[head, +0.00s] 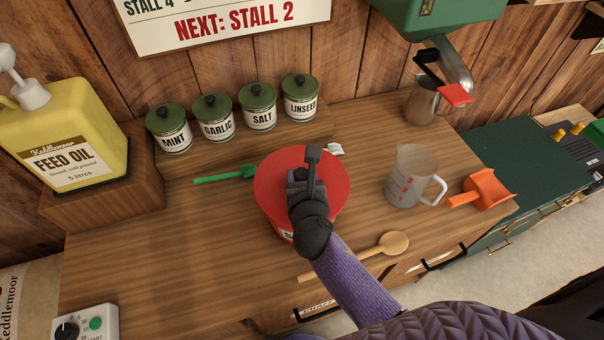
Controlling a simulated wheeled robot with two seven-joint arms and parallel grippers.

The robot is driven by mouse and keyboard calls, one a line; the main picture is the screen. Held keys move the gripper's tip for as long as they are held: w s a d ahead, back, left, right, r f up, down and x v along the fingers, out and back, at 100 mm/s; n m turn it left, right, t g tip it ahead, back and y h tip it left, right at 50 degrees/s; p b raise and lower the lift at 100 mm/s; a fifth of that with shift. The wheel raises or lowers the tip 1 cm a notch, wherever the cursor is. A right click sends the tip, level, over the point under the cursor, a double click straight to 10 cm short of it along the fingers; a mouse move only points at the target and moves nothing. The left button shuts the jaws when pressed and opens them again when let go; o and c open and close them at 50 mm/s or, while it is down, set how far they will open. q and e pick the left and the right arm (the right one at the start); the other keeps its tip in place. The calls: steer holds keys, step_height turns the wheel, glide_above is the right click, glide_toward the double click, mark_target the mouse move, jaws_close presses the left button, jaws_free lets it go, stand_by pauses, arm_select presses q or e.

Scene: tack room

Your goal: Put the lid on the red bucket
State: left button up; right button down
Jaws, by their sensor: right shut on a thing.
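The red bucket (269,222) stands upright on the wooden counter, mostly hidden under a round red lid (280,172). Only part of its side and a sliver of its white label show below the lid. The lid lies over the bucket's mouth and looks about level. From this angle I cannot tell whether it is seated on the rim or held slightly above it. My right gripper (305,183) is over the middle of the lid, shut on the lid's handle, which my fingers hide. My left gripper is not in view.
A clear measuring jug (411,178), an orange scoop (482,190) and a wooden spoon (392,243) are to the right. Several green-lidded canisters (258,108) stand behind. The counter's front left (170,260) is clear.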

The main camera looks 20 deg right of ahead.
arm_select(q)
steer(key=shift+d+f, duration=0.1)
arm_select(e)
steer(key=shift+f, duration=0.15)
steer(key=shift+f+b, duration=0.25)
steer(key=shift+b, duration=0.05)
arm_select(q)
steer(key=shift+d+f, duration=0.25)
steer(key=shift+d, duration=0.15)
arm_select(e)
steer(key=shift+f, duration=0.1)
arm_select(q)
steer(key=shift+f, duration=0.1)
arm_select(e)
steer(key=shift+f, duration=0.15)
steer(key=c, duration=0.5)
jaws_free()
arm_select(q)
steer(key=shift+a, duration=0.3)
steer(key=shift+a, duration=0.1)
